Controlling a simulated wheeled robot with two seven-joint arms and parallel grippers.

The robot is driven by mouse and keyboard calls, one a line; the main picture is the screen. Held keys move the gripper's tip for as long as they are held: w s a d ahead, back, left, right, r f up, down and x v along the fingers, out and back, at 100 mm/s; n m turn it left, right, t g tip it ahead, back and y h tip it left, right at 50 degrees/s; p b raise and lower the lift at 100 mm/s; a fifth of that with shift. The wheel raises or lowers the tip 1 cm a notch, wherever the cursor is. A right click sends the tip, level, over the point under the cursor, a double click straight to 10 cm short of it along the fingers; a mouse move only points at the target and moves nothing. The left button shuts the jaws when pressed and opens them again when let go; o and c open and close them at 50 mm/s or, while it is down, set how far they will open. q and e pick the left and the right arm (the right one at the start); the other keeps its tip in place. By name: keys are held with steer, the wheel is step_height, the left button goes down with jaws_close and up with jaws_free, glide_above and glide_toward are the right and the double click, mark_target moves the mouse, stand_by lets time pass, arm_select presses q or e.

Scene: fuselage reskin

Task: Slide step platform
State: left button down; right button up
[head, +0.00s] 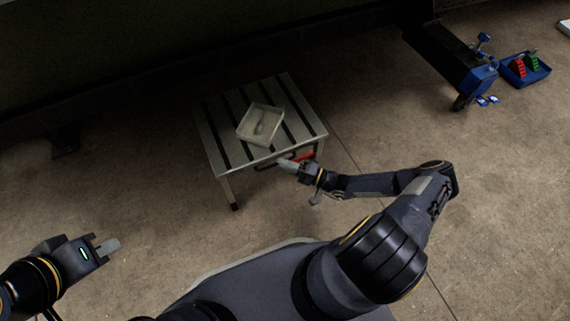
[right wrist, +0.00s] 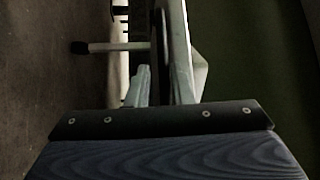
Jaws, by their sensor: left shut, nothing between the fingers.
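The step platform (head: 214,135) stands on the floor near the middle of the head view, a light slatted top with dark strips on legs. A dark handle shows at its near edge, with a red part beside it. My right gripper (head: 289,164) is at this near edge by the handle. In the right wrist view, the platform's edge (right wrist: 180,45) runs ahead of the fingers and a leg (right wrist: 105,47) extends left. Whether the fingers grip the handle is unclear. My left gripper (head: 110,245) is shut and empty, well away from the platform, at lower left.
A shallow pale tray (head: 246,136) with a small item lies on the platform. A dark and blue machine (head: 458,62) and a blue bin (head: 537,78) with red and green items are at upper right. A large dark structure fills the back. Floor left and right is mostly clear.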

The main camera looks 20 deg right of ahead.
steer(key=p+v, duration=0.1)
steer(key=v, duration=0.6)
steer(key=shift+s+d, duration=0.25)
steer(key=shift+d, duration=0.05)
steer(key=shift+f, duration=0.1)
